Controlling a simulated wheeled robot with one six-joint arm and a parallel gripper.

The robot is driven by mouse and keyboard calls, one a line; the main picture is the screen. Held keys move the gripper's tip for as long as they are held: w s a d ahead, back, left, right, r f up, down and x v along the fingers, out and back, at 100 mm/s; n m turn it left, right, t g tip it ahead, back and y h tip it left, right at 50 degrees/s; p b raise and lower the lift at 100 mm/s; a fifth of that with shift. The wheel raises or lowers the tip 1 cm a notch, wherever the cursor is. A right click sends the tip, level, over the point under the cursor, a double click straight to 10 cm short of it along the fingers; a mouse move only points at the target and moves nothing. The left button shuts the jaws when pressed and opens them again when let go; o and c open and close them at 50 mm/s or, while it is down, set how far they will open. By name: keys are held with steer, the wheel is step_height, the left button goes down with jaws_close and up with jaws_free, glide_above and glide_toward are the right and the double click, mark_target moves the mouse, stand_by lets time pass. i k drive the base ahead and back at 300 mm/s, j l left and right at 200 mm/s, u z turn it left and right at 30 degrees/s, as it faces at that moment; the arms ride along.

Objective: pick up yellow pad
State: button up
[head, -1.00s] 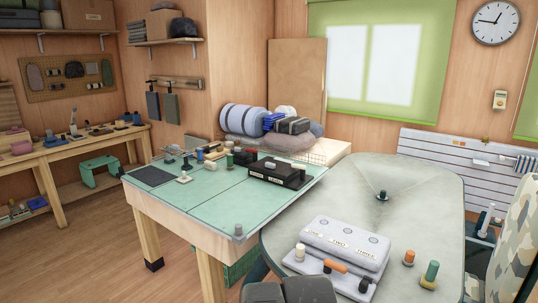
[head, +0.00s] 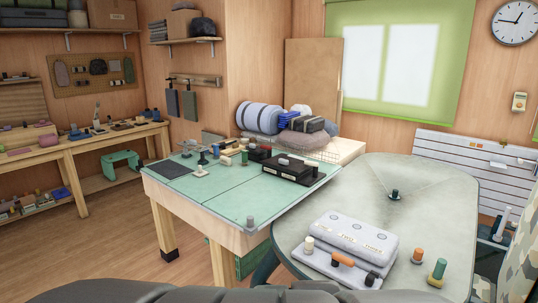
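I cannot make out a clearly yellow pad in the head view. A small pale yellow piece (head: 226,161) lies among small items on the green-topped table (head: 205,205), but it is too small to identify. A cream slab (head: 350,149) lies behind that table, partly hidden by a wire basket and grey bundles. My gripper is not in view.
A grey rounded table (head: 440,190) at right bears a light grey block set (head: 355,235) and upright pegs. A black case (head: 290,167) sits on the green top. A wooden workbench (head: 105,140) stands at left. The wooden floor between is clear.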

mark_target(436, 277)
steer(key=l, duration=0.45)
steer(key=k+j, duration=0.2)
steer(key=z, duration=1.35)
